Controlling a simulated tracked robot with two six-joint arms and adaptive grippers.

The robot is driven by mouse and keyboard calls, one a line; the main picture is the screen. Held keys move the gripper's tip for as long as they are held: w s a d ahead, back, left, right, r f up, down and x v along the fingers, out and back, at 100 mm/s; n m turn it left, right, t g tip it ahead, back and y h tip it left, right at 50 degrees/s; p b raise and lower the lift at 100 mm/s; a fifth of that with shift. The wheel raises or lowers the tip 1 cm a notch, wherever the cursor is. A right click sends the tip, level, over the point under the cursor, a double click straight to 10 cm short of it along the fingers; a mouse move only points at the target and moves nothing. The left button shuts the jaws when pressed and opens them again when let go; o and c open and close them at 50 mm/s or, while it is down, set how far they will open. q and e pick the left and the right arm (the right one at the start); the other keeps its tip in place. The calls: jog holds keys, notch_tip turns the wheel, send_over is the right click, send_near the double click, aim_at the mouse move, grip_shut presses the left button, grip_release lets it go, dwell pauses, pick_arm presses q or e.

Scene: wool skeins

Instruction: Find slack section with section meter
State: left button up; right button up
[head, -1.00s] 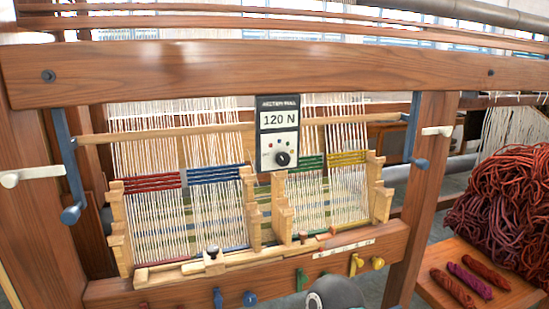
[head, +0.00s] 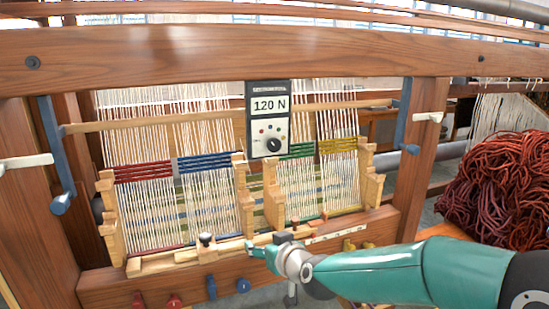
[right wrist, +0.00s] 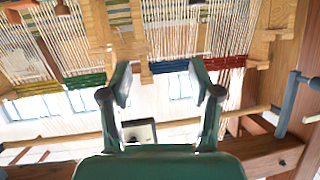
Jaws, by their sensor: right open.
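The section meter (head: 268,118) hangs at the middle of the loom and reads 120 N. It has a dark dial below the display; where the dial points is too small to tell. Behind it are four warp sections with red (head: 144,171), blue (head: 205,162), green (head: 298,151) and yellow (head: 338,145) bands. My right gripper (head: 262,250) is open and empty, in front of the lower beam, below the meter. In the right wrist view its open fingers (right wrist: 160,78) face the warp, and the meter (right wrist: 138,132) shows between them, upside down. My left gripper is out of view.
A wooden rail with a black-knobbed slider (head: 206,240) runs along the lower beam (head: 180,280). Coloured pegs (head: 211,287) stick out below it. Blue brackets (head: 55,155) flank the frame. Reddish wool (head: 500,190) is heaped at the right.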

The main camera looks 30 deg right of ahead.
aim_at(275, 145)
jog(key=s+d+r+t+h, duration=0.1)
jog(key=s+d+r+t, duration=0.15)
jog(key=r, duration=0.75)
jog(key=s+d+r+t+h, duration=0.2)
jog(key=d+r, duration=0.2)
jog(key=r, duration=0.6)
jog(key=shift+m+g, duration=0.35)
jog(key=shift+m, duration=0.15)
jog(key=x, duration=0.5)
jog(key=p+x, duration=0.1)
jog(key=x, duration=0.4)
jog(key=p+x, duration=0.1)
jog(key=x, duration=0.5)
jog(key=shift+f, duration=0.3)
jog(key=shift+a, duration=0.1)
jog(key=c, duration=1.1)
jog(key=shift+c, duration=0.2)
